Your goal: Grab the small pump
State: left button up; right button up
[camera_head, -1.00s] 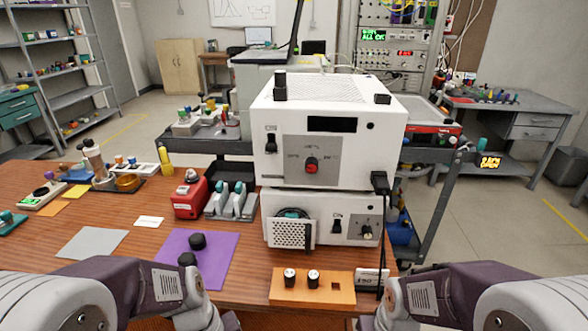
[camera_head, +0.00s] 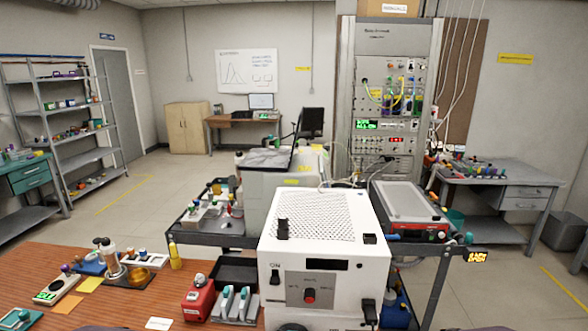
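I cannot tell for certain which thing is the small pump. A small red device (camera_head: 198,299) with a pale knob on top sits on the wooden table, left of the large white instrument. Beside it is a dark rack (camera_head: 216,307) holding pale grey-green handled tools (camera_head: 235,303). The table's front part is out of the picture.
The white instrument (camera_head: 328,252) stands tall at the table's right. Bottles and small devices (camera_head: 113,263) crowd the table's left. A dark cart (camera_head: 214,235) with equipment stands behind. Bare wood (camera_head: 120,308) shows at front left.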

aim_at(197, 311)
jog(key=i+j+z, duration=0.1)
jog(key=j+z, duration=0.15)
jog(key=j, duration=0.55)
jog(key=j+z, duration=0.2)
jog(key=j, duration=0.6)
jog(key=j+z, duration=0.25)
jog(key=j, duration=0.6)
jog(key=k+j+z, duration=0.2)
jog(key=j, duration=0.6)
jog(key=i, duration=0.05)
